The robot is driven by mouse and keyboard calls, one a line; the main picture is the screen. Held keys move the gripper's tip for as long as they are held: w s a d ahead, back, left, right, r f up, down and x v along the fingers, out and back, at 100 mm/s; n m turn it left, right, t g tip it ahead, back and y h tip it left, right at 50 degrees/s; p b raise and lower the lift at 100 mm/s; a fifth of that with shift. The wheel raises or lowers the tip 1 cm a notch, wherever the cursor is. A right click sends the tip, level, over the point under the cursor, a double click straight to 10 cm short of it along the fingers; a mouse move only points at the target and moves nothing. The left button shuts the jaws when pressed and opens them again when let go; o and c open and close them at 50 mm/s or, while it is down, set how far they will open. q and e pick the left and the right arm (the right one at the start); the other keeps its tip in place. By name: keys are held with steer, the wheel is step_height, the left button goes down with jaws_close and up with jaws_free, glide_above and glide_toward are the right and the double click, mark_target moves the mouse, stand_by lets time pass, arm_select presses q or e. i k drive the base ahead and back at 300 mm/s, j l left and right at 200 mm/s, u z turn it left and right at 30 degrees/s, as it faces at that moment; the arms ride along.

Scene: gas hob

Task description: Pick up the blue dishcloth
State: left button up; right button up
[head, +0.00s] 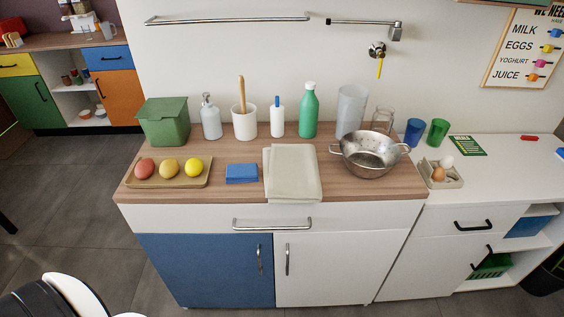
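The blue dishcloth (241,173) shows in the head view as a small, flat, folded-looking blue rectangle. It lies on the wooden worktop (225,195) near the front, between the tray of fruit and a larger cream cloth. Its whole top face is visible and nothing lies on it. Neither of my grippers is in view.
The cream cloth (291,172) hangs slightly over the front edge, just right of the blue one. A tray (206,180) holds three round fruits at left. A metal colander (368,154) stands at right. A green bin (164,122), soap dispenser (211,120) and green bottle (308,112) stand behind.

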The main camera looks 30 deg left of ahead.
mark_target(237, 173)
steer(key=u, duration=0.75)
